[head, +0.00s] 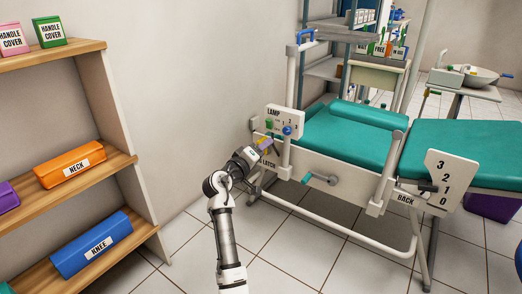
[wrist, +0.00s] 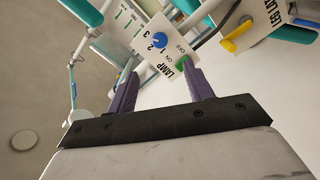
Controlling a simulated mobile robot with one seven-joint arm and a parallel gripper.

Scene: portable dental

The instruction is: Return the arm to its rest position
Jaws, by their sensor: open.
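My arm reaches from the bottom of the head view toward the dental chair. My gripper (head: 266,145) is at the chair's near left end, just below the white LAMP panel (head: 287,121). In the wrist view, the two purple fingers of my gripper (wrist: 159,82) stand wide apart with nothing held between them. The LAMP panel (wrist: 142,48) lies beyond the fingertips, with a blue knob (wrist: 159,40) and a green switch (wrist: 182,62). The green switch is close to the right finger; whether they touch I cannot tell.
A wooden shelf (head: 92,47) with colored boxes stands at left. The teal chair (head: 345,138) has a BACK plate (head: 447,183) at right. A yellow lever (wrist: 237,36) on a latch plate is near my gripper. Tiled floor (head: 290,255) between shelf and chair is open.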

